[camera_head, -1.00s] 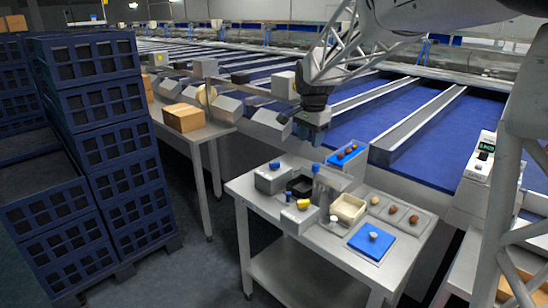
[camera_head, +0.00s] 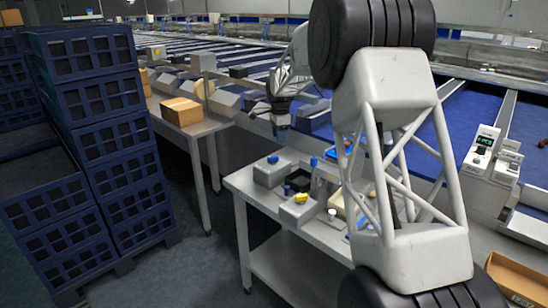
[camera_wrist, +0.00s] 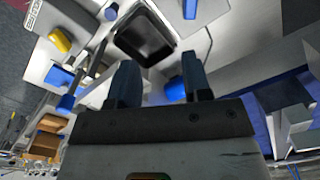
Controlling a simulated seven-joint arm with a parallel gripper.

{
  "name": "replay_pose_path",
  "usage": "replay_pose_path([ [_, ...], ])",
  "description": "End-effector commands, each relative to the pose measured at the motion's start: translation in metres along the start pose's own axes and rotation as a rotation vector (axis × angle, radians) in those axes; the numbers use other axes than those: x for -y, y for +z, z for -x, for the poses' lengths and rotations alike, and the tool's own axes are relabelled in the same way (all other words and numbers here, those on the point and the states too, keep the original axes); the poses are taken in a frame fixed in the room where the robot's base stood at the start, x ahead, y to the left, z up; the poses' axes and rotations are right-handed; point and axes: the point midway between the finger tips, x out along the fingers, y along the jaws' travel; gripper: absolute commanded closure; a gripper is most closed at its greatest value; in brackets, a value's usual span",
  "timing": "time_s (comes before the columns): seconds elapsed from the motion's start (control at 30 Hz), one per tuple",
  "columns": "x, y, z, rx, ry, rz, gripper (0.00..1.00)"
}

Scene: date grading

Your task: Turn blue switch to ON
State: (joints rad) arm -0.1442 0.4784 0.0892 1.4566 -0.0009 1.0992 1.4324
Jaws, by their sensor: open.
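The blue switch (camera_head: 272,159) is a small blue knob on top of a grey box (camera_head: 268,175) at the back left of the small steel table. In the wrist view a blue knob (camera_wrist: 189,9) on a light grey surface shows at the top edge, beyond the fingertips. Its setting cannot be read. My gripper (camera_head: 281,137) hangs above and slightly right of the box, apart from the switch. In the wrist view its two dark fingers (camera_wrist: 160,76) are spread with nothing held between them.
A second grey box with a yellow knob (camera_head: 300,197) stands at the table's front. A black square tray (camera_head: 298,182) and a blue-capped bottle (camera_head: 313,162) are close by. My arm covers much of the table's right side. Stacked blue crates (camera_head: 105,130) stand left.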

Motion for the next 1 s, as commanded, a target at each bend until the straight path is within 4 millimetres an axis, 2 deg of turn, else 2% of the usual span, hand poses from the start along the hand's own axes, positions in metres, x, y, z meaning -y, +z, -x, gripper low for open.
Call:
replay_pose_path([
  [0.1,0.022,0.003,-0.019,0.001,0.009,-0.045,0.55],
  [0.3,0.043,0.006,-0.038,0.002,0.017,-0.096,0.55],
  [0.83,0.048,0.007,-0.043,0.002,0.018,-0.108,0.55],
  [1.0,0.048,0.007,-0.050,0.002,0.019,-0.108,0.55],
])
